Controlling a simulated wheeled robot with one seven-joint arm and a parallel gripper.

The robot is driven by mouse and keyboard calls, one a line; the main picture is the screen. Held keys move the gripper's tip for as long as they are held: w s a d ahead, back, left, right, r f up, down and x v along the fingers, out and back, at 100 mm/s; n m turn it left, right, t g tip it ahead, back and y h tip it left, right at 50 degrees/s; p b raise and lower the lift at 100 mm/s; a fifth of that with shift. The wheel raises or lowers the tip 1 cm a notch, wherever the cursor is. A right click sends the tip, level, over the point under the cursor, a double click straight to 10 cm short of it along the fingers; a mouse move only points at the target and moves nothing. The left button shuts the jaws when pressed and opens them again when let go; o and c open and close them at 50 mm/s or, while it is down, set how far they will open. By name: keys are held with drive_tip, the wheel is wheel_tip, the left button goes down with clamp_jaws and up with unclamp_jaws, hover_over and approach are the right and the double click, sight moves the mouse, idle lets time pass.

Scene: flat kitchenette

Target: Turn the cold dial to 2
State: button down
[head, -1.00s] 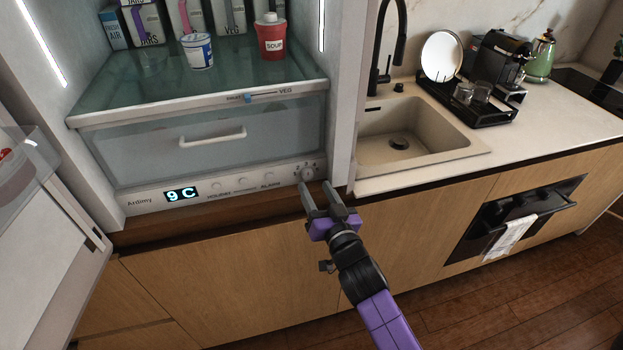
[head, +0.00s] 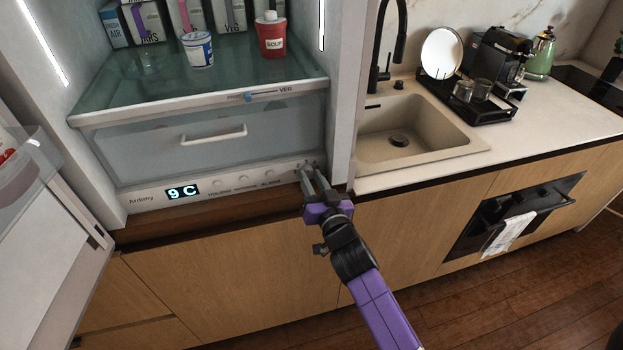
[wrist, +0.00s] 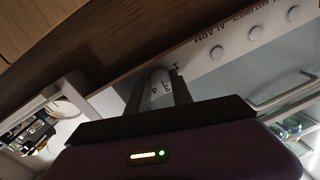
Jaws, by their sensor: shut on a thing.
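The cold dial (wrist: 160,76) is a small round pale knob at the right end of the fridge's lower control strip (head: 150,198). In the wrist view it sits between my two fingers, and numbers such as 1, 3 and 4 show near it. My gripper (head: 309,169) has its fingertips at the strip in the head view and is shut on the dial, which the fingers mostly hide there. The setting it points to cannot be read. The display (head: 183,192) on the strip reads 9 C.
A clear drawer (head: 213,134) and a glass shelf with cartons, a white-and-blue cup (head: 197,50) and a red soup container (head: 270,36) are above. The open fridge door (head: 50,240) stands left. The sink (head: 415,130) and counter are right. Several round buttons (wrist: 255,33) line the strip.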

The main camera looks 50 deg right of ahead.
drive_tip(key=shift+n, duration=0.3)
drive_tip(key=n, duration=0.4)
drive_tip(key=shift+a, duration=0.1)
drive_tip(key=shift+n+g, duration=0.3)
drive_tip(key=shift+n, duration=1.7)
drive_tip(key=c, duration=1.1)
unclamp_jaws()
